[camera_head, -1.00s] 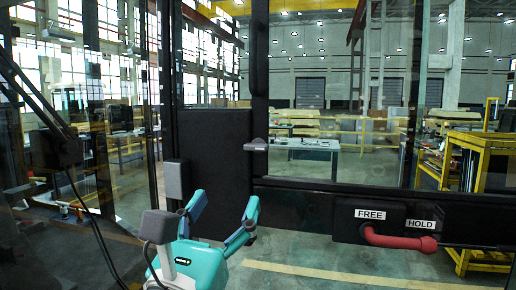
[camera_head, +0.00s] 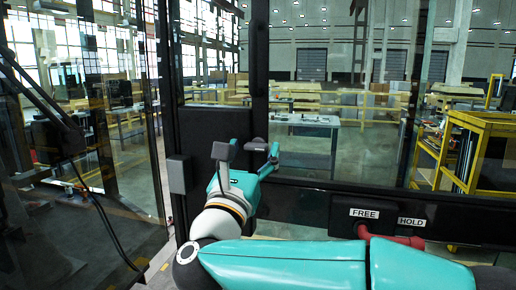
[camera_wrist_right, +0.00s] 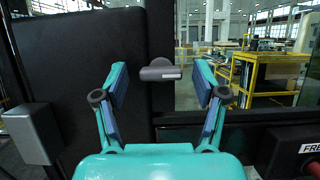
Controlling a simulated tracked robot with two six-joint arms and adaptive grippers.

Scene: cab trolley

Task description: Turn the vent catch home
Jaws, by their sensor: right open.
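The grey vent catch (camera_head: 258,144) sits on the dark window post, partly hidden by my right gripper (camera_head: 252,150) in the head view. In the right wrist view the catch (camera_wrist_right: 160,70) shows as a short grey wing lying level, with a rounded hub on top. My right gripper (camera_wrist_right: 160,84) is open, one finger to each side of the catch in the picture. I see no finger touching it, and the remaining gap in depth is hard to judge. My left gripper is not in view.
A red lever (camera_head: 392,238) sits under FREE and HOLD labels at the right, partly behind my right arm. A grey box (camera_head: 180,174) is on the frame left of the gripper. A dark panel (camera_wrist_right: 85,80) fills the left side behind the fingers. Glass surrounds the cab.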

